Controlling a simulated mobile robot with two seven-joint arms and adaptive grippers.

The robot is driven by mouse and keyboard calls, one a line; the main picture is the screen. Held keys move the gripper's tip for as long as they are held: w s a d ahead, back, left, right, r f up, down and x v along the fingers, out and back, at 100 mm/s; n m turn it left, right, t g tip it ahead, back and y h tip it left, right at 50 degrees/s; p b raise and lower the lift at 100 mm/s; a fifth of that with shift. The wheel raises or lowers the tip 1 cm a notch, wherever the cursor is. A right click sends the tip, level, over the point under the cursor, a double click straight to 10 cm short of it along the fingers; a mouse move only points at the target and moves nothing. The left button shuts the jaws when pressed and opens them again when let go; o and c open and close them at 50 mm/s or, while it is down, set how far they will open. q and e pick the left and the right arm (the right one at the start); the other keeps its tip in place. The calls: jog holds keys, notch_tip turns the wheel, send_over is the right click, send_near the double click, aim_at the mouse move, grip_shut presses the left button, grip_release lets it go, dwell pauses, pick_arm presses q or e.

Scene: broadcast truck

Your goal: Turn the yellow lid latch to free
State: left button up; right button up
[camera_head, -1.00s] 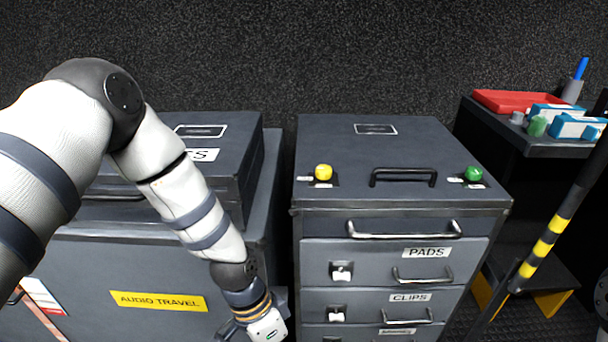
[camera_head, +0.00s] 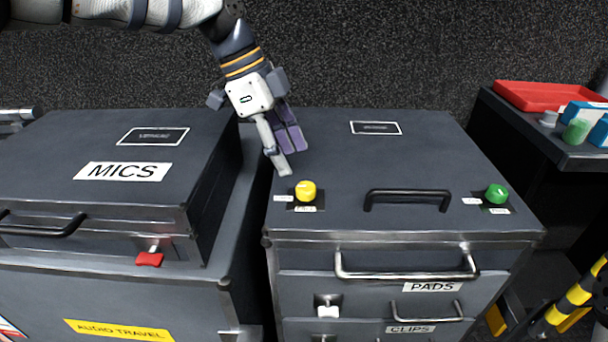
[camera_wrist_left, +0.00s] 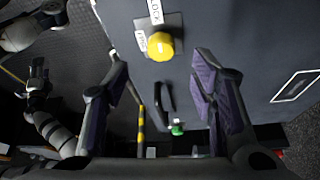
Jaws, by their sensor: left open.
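The yellow lid latch (camera_head: 306,191) is a round knob on the front left of the drawer cabinet's dark lid (camera_head: 420,150), with small white labels beside it. My right gripper does not show in the head view; a distant arm shows at the left of the wrist view.
A green knob (camera_head: 497,193) sits at the lid's front right, with a black handle (camera_head: 407,199) between the knobs. A MICS case (camera_head: 90,205) stands on the left. A side table with a red tray (camera_head: 540,95) is at right. The lid's back is clear.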

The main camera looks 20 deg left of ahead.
aim_at(304, 186)
pick_arm(q)
jog(key=x, duration=0.7)
jog(key=c, duration=1.1)
